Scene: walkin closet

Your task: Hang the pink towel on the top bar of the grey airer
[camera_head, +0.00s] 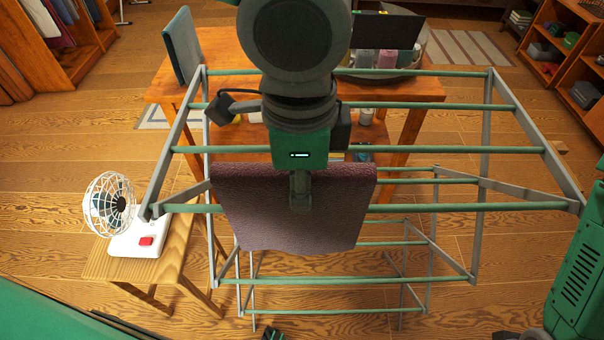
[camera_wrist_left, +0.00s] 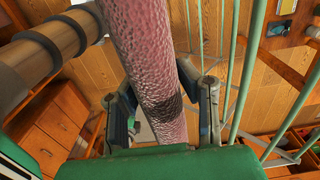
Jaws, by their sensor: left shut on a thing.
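The pink towel (camera_head: 255,215) is a folded, dimpled slab in the head view. It covers part of the front bars of the grey airer (camera_head: 515,108), which has green rungs. My left gripper (camera_head: 300,200) comes down from above and is shut on the towel's upper middle. In the left wrist view the towel (camera_wrist_left: 150,75) runs between the two fingers (camera_wrist_left: 165,110). The airer's rungs (camera_wrist_left: 247,70) pass to its right. Whether the towel touches a bar is hidden.
A wooden stool (camera_head: 185,262) with a white fan (camera_head: 125,225) stands at the airer's left. A wooden table (camera_head: 235,50) with a tub of bottles (camera_head: 405,65) stands behind the airer. Shelves stand at both back corners. Open wooden floor lies right of the table.

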